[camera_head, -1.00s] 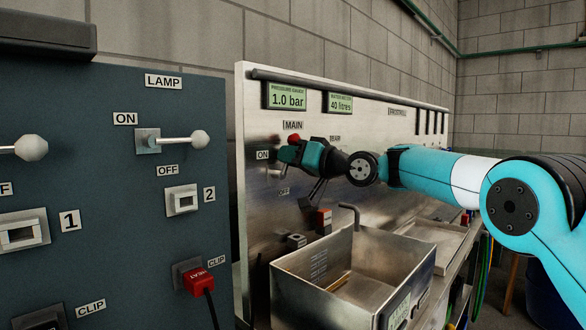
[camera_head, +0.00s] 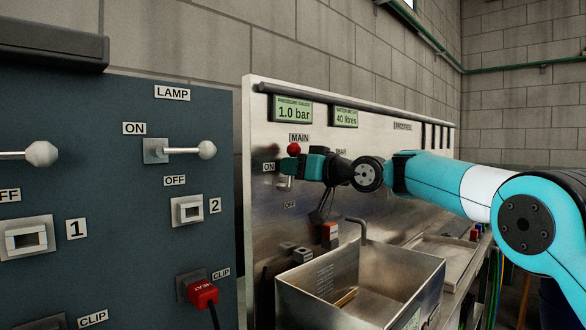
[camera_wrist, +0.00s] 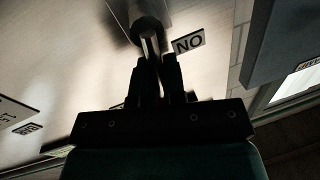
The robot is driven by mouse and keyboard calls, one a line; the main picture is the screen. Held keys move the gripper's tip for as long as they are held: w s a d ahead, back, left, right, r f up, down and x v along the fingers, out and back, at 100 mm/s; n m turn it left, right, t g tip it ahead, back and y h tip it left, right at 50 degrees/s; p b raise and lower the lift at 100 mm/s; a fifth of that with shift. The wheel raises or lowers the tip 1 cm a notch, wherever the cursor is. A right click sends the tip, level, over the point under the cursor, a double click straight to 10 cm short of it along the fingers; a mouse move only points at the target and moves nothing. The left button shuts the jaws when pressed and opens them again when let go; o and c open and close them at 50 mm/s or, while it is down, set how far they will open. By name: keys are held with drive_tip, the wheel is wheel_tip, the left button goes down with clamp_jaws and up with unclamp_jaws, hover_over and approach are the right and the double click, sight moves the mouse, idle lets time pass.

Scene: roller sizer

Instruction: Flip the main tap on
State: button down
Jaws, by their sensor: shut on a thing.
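The main tap shows in the head view as a red ball (camera_head: 294,148) just below the MAIN label (camera_head: 299,138) on the steel panel. A metal fitting (camera_head: 284,183) shows below it, between the ON label (camera_head: 268,168) and the OFF label (camera_head: 289,204). My gripper (camera_head: 290,166) is at the tap, just under the red ball, and hides part of it. In the wrist view my fingers (camera_wrist: 158,62) are closed around a thin metal lever (camera_wrist: 151,44) that runs to a round metal boss (camera_wrist: 152,22). The ON label appears upside down beside it (camera_wrist: 188,43).
A steel sink (camera_head: 400,258) with a bent spout (camera_head: 356,228) lies below my gripper. A blue-grey panel (camera_head: 120,220) with levers and a red clip (camera_head: 202,292) stands close at the left. The gauge display (camera_head: 292,110) reads 1.0 bar.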

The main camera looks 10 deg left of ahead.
drive_tip(key=c, duration=1.2)
unclamp_jaws()
drive_tip(key=shift+s, duration=0.1)
drive_tip(key=b+v, duration=0.6)
drive_tip(key=v, duration=1.1)
drive_tip(key=shift+s+d, duration=0.1)
drive_tip(key=shift+d, duration=0.1)
